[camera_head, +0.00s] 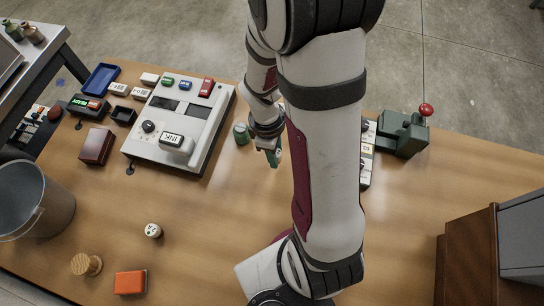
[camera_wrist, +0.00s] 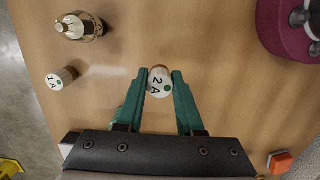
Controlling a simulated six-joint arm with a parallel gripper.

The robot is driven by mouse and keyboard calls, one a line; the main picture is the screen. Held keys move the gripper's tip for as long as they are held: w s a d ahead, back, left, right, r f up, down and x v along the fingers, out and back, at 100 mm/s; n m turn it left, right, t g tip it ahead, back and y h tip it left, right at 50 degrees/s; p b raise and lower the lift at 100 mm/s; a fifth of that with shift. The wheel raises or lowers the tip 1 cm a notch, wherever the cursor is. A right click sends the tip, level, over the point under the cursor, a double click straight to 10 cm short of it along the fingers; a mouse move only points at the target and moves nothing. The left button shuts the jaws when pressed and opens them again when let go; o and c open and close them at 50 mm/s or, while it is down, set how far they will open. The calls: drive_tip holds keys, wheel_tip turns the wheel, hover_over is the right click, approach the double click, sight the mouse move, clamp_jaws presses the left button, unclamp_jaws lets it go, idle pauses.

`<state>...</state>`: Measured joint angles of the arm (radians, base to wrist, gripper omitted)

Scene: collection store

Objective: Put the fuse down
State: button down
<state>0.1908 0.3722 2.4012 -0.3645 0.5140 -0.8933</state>
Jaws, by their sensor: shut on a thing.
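The fuse (camera_wrist: 159,82) is a short cylinder with a white end marked "2 A" and a green dot. In the wrist view it sits between the green fingertips of my gripper (camera_wrist: 160,76), which is shut on it. In the head view my gripper (camera_head: 272,157) points down over the middle of the wooden table (camera_head: 220,225), right of a white panel; the fuse cannot be made out there. Whether the fuse touches the table is unclear. A similar piece marked "1 A" (camera_wrist: 62,77) stands to the left in the wrist view.
A brass-coloured piece (camera_wrist: 78,26) stands near the "1 A" piece. The white panel (camera_head: 180,125), a green cylinder (camera_head: 241,134), a white-topped cylinder (camera_head: 153,230), an orange block (camera_head: 130,282) and a green box with red-knobbed lever (camera_head: 402,135) are around. The table's front middle is clear.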

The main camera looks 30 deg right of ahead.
drive_tip(key=s+d+r, duration=0.6)
drive_tip(key=s+d, duration=0.2)
drive_tip(key=w+a+r+m, duration=0.4)
drive_tip(key=w+r, duration=0.4)
drive_tip(key=w, duration=0.3)
drive_tip(key=w+a+r+m+y, duration=0.1)
drive_tip(key=w+a+r+m, duration=0.5)
drive_tip(key=a+r, duration=0.4)
drive_tip(key=n+h, duration=0.1)
drive_tip(key=n, duration=1)
hover_over(262, 191)
wheel_tip(262, 191, down, 20)
wheel_tip(262, 191, down, 8)
drive_tip(key=shift+w+a+f, duration=0.1)
drive_tip(key=shift+f, duration=0.15)
drive_tip(key=c, duration=0.5)
unclamp_jaws()
drive_tip(key=shift+f, duration=0.1)
drive_tip(key=shift+c, duration=0.2)
